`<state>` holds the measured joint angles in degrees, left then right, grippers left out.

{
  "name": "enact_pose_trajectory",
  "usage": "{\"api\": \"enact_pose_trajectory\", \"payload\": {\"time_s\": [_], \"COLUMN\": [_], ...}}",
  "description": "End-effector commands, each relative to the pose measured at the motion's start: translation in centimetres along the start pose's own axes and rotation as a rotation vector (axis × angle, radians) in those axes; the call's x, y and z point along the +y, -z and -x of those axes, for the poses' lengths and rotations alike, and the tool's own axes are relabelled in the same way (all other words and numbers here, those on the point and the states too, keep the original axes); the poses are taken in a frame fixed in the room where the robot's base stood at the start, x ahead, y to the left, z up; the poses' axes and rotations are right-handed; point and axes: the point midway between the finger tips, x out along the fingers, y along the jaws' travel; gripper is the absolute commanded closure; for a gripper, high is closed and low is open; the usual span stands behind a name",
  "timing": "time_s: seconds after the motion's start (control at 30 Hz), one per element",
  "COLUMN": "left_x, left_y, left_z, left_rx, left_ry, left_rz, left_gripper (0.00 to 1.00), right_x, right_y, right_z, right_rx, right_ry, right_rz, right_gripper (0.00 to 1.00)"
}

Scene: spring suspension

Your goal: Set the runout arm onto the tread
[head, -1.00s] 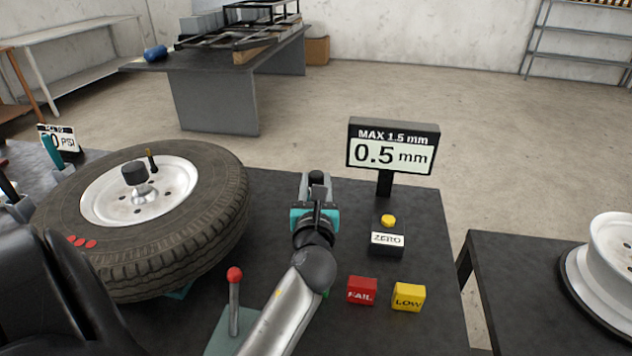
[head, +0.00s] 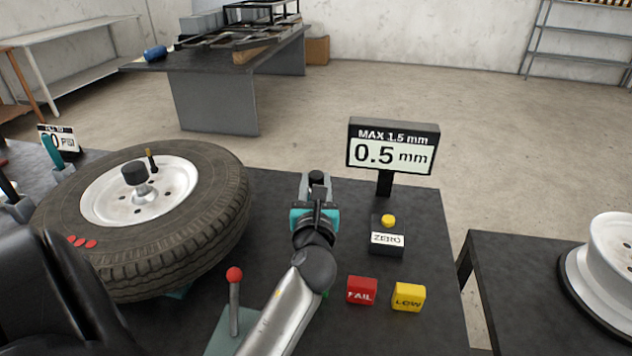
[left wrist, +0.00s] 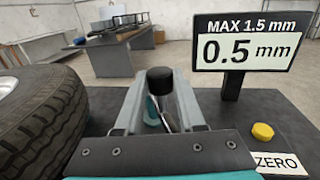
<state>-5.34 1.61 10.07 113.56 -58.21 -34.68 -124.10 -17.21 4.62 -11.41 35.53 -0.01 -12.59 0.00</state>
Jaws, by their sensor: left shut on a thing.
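My left gripper (head: 317,184) is shut at the middle of the near bench, right of the tyre. In the left wrist view its fingers (left wrist: 160,102) close around a part with a black round top (left wrist: 160,80), which looks like the knob of the runout arm; the rest of the arm is mostly hidden. The tyre (head: 170,254) lies flat with its tread facing the gripper, and a clear gap separates them in the head view. The tread also shows in the left wrist view (left wrist: 45,120). My right gripper is not in view.
A display (head: 392,150) reads 0.5 mm, MAX 1.5 mm. A ZERO block (head: 387,243) with a yellow button, a red FAIL block (head: 362,291) and a yellow LOW block (head: 408,297) stand right of my arm. A red-knobbed lever (head: 234,285) stands left of it.

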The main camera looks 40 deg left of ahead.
Motion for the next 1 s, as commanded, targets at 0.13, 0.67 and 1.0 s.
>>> {"api": "enact_pose_trajectory", "payload": {"time_s": [0.13,0.67,1.0], "left_x": [0.0,1.4,1.4], "left_y": [-0.1,-0.3,-0.2], "left_z": [0.0,0.2,0.2], "left_rx": [-0.003,-0.004,-0.005], "left_ry": [0.000,0.133,0.139], "left_rz": [0.000,-0.004,0.001], "left_gripper": [1.00,1.00,0.61], "right_x": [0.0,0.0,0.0], "right_y": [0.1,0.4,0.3], "right_z": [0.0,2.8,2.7], "right_rx": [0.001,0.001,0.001], "right_ry": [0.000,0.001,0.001], "right_rz": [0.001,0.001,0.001], "right_gripper": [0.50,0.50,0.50]}}
